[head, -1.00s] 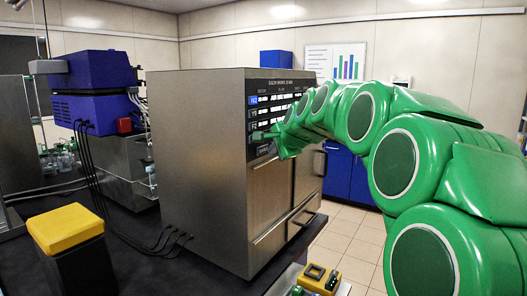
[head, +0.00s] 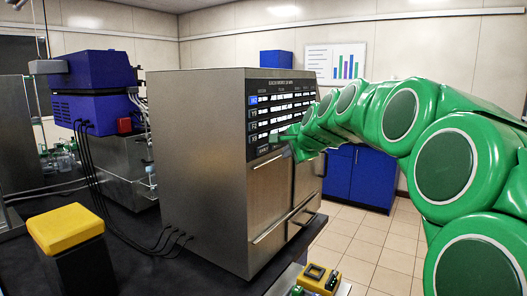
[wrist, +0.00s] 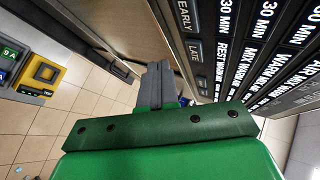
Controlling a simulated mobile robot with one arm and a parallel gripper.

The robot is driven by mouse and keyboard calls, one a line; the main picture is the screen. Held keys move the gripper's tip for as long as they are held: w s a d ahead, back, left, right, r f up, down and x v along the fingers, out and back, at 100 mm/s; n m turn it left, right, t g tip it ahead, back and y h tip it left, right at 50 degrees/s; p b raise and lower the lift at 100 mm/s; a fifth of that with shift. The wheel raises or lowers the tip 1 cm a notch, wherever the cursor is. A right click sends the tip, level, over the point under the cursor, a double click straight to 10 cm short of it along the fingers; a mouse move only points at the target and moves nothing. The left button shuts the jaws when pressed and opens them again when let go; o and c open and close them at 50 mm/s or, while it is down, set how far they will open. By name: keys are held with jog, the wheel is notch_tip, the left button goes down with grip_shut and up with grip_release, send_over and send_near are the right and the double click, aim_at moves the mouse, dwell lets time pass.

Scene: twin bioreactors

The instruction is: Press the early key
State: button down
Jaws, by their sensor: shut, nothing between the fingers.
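The early key (wrist: 185,16), a dark key lettered EARLY, is at the top of the wrist view on the black panel. The late key (wrist: 196,52) sits beside it. In the head view the black panel (head: 283,97) is on the front of a steel cabinet, and the early key (head: 264,149) shows small at its lower left. My gripper (wrist: 157,70) is shut and empty. Its fingertips are beside the keys in the wrist view and look apart from the panel. In the head view my gripper (head: 276,138) is in front of the panel's lower part.
The steel cabinet (head: 198,170) has front doors with bar handles below the panel. A yellow-topped black box (head: 65,229) stands on the dark bench at left. A yellow block (head: 318,279) is low in front; it also shows in the wrist view (wrist: 45,74). Tiled floor is open at right.

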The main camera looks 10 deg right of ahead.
jog(key=shift+s+d, duration=0.15)
jog(key=shift+s, duration=0.05)
jog(key=shift+s, duration=0.1)
dwell(0.4)
